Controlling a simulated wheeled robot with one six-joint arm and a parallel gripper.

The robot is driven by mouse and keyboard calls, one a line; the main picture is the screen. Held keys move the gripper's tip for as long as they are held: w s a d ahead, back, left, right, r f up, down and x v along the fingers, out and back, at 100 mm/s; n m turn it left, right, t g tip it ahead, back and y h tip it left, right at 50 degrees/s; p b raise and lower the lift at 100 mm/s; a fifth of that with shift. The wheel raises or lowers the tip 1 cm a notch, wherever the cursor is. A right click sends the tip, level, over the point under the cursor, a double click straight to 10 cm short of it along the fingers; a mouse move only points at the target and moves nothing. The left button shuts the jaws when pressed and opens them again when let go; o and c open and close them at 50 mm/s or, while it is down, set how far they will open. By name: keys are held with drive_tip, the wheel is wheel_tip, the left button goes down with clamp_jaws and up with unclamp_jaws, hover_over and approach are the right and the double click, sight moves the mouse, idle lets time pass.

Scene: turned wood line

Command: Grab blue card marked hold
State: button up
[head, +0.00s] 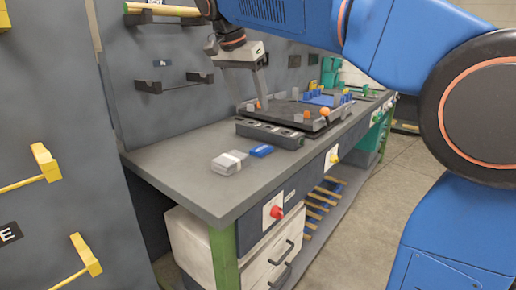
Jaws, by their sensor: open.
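A small blue card (261,151) lies flat on the grey workbench (180,156), near its front edge. Its marking is too small to read in the head view. A grey-white block or stack of cards (229,162) lies just to its left. My gripper (252,98) hangs above the bench, behind and above the blue card, in front of the dark back panel. It is open with nothing seen between its fingers, and it is apart from the card.
A dark tray with slots (270,134) and a black board with orange and blue pieces (312,118) stand behind the card. A red button (276,212) sits on the bench front. The bench's near left corner is clear. Yellow-handled pegs (46,162) stick out at left.

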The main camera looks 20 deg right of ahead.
approach(261, 149)
drive_tip(key=shift+w+d+f, duration=0.2)
drive_tip(key=shift+w+f, duration=0.1)
drive_tip(key=shift+f, duration=0.15)
drive_tip(key=shift+w+d+f, duration=0.25)
drive_tip(key=shift+w+f, duration=0.05)
drive_tip(key=shift+f, duration=0.15)
drive_tip(key=shift+s+x, duration=0.2)
drive_tip(key=shift+x, duration=2.6)
drive_tip(key=shift+a+f, duration=0.1)
drive_tip(key=c, duration=1.1)
